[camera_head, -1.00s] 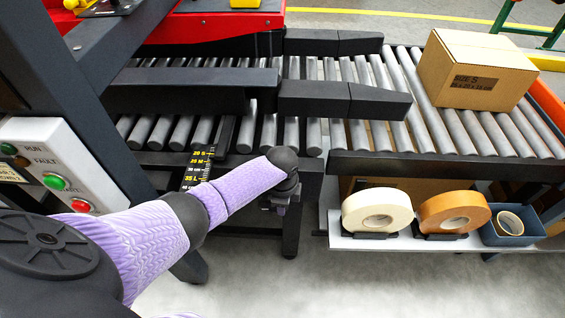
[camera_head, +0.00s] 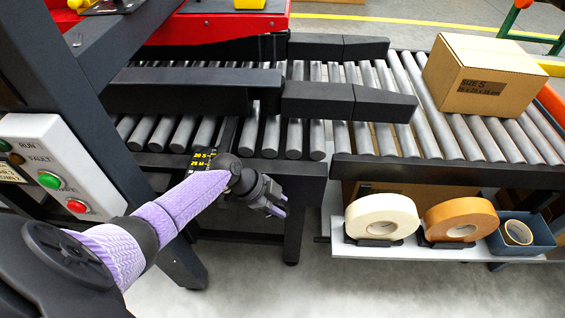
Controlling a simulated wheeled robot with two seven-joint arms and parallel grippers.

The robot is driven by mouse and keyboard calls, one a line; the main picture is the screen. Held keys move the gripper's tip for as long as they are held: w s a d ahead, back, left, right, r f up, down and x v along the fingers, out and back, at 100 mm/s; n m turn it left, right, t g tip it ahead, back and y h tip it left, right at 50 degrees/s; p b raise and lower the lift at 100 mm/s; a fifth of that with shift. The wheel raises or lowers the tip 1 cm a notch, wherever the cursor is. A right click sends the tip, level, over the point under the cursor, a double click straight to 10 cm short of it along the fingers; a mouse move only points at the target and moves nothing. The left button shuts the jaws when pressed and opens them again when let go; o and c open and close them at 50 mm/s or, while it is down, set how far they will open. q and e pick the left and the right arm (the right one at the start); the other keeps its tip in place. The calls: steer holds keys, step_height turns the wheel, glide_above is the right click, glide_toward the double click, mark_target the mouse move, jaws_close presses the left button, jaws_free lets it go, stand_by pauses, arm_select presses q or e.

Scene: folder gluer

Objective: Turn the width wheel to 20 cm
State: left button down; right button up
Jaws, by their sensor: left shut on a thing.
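The width scale (camera_head: 202,160) is a dark strip with yellow marks below the roller bed; 20 S and 25 M show, and its lower part is hidden behind my left arm. My left gripper (camera_head: 277,203) is at the front of the conveyor frame, just right of the scale, with its fingers pointing right and down. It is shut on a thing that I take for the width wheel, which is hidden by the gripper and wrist. I cannot read the pointer on the scale. My right gripper is not in view.
Dark guide rails (camera_head: 345,101) lie over the rollers. A size S carton (camera_head: 480,75) sits on the right rollers. A shelf (camera_head: 345,243) below holds white tape (camera_head: 375,212), brown tape (camera_head: 450,215) and a blue bin (camera_head: 535,240). A button panel (camera_head: 50,150) stands at left.

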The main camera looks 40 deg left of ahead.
arm_select(q)
steer(key=h+b, duration=0.1)
steer(key=t+h+b, duration=0.1)
steer(key=b, duration=0.1)
steer(key=shift+s+a+f+b, duration=0.15)
steer(key=shift+s+a+b, duration=0.05)
steer(key=shift+a+b, duration=0.15)
steer(key=shift+t+h, duration=0.4)
steer(key=shift+h, duration=0.1)
steer(key=shift+b, duration=0.35)
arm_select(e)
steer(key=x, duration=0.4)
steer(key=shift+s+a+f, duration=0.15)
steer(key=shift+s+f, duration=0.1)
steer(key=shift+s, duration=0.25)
arm_select(q)
steer(key=shift+r, duration=0.2)
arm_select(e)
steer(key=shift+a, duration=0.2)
arm_select(q)
steer(key=shift+c, duration=1.7)
jaws_free()
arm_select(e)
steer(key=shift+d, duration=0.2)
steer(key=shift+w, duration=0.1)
